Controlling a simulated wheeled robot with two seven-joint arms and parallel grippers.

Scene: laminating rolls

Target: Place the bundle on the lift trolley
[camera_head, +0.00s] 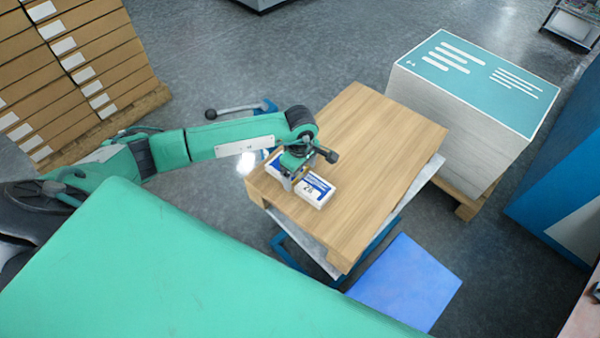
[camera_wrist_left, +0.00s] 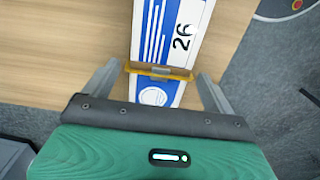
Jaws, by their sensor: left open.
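The bundle (camera_head: 315,191) is a white and blue packet marked 26 with a tan band around it. It lies flat on the wooden top of the lift trolley (camera_head: 375,140), near the top's left edge. My left gripper (camera_head: 297,178) is right over the bundle. In the left wrist view the bundle (camera_wrist_left: 170,40) lies between the two spread fingers (camera_wrist_left: 160,85), with a gap on each side. The gripper hides part of the bundle in the head view. My right gripper is out of view.
A large stack of sheets with a teal top (camera_head: 480,80) stands on a pallet behind the trolley to the right. Stacked brown boxes (camera_head: 70,70) are at the upper left. A blue patch (camera_head: 408,280) lies on the floor. Most of the wooden top is clear.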

